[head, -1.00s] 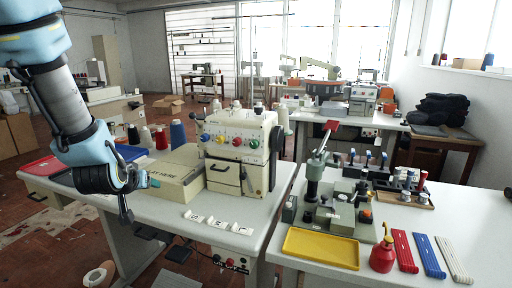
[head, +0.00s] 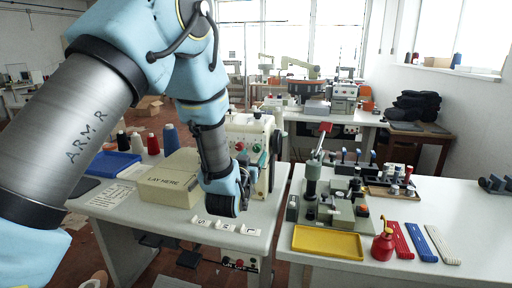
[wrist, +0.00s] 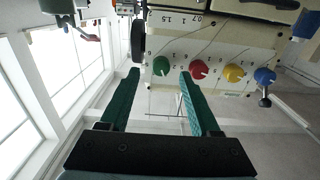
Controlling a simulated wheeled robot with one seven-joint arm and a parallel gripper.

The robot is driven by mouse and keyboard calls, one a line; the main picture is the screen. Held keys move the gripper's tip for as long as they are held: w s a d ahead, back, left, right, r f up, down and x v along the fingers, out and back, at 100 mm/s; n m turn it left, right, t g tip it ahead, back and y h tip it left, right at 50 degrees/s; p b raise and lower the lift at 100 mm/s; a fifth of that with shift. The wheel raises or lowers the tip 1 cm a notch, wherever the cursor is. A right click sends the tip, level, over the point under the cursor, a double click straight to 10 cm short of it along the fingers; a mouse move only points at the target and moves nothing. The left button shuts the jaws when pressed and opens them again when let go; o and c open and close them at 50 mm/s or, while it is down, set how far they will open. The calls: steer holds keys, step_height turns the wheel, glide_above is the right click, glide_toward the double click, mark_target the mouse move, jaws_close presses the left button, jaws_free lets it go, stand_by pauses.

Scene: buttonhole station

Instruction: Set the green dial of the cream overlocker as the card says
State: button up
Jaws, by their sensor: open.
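The cream overlocker (head: 262,128) stands on the left table, partly hidden behind my arm. Its green dial (wrist: 161,66) is at the left of a row of dials in the wrist view, with printed numbers around it. I cannot read its setting. My gripper (wrist: 160,74) is open, its two green fingers pointing at the machine's face, one on either side of the dial in the picture. I cannot tell whether they touch it. In the head view my gripper (head: 245,186) is in front of the machine. A printed white card (head: 113,195) lies on the table, too small to read.
Red (wrist: 198,69), yellow (wrist: 234,73) and blue (wrist: 264,76) dials sit beside the green one. A "LAY HERE" box (head: 165,183), white lettered tiles (head: 225,225) and thread cones (head: 170,138) are near the arm. A yellow tray (head: 328,243) lies on the right table.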

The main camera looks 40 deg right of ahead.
mark_target(256, 150)
steer(key=shift+p+x, duration=0.55)
steer(key=shift+x, duration=1.55)
jaws_close()
